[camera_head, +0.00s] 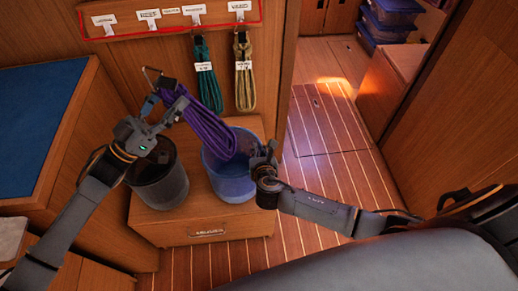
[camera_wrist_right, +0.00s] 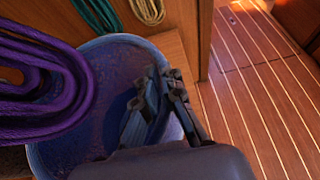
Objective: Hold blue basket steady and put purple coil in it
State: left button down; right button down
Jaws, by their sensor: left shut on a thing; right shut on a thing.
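The blue basket (camera_head: 233,184) stands on a wooden box in the head view; it also shows in the right wrist view (camera_wrist_right: 50,155). My right gripper (camera_head: 263,158) is shut on the basket's right rim; its fingers (camera_wrist_right: 155,100) straddle the rim in the wrist view. My left gripper (camera_head: 167,108) is shut on the upper left end of the purple coil (camera_head: 208,128). The coil slants down to the right, and its lower end is at the basket's opening. In the wrist view the coil's loop (camera_wrist_right: 70,85) hangs over the basket's left side. I cannot tell whether it touches the basket.
A dark bin (camera_head: 160,183) stands left of the basket on the wooden box (camera_head: 205,229). A green coil (camera_head: 205,75) and a tan coil (camera_head: 244,75) hang on the wall under a labelled rail (camera_head: 170,20). Plank floor (camera_head: 330,150) lies clear to the right.

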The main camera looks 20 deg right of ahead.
pick_arm(q)
jog(key=shift+f, duration=1.25)
pick_arm(e)
jog(key=shift+s+f, duration=0.1)
jog(key=shift+f, duration=0.05)
pick_arm(q)
jog(key=shift+c, duration=2.3)
grip_release()
jog(key=shift+o, duration=0.4)
jog(key=shift+f, duration=0.2)
jog(key=v, duration=0.7)
jog(key=shift+a, duration=0.2)
pick_arm(e)
jog(key=c, duration=1.4)
grip_release()
pick_arm(q)
jog(key=shift+s, duration=0.1)
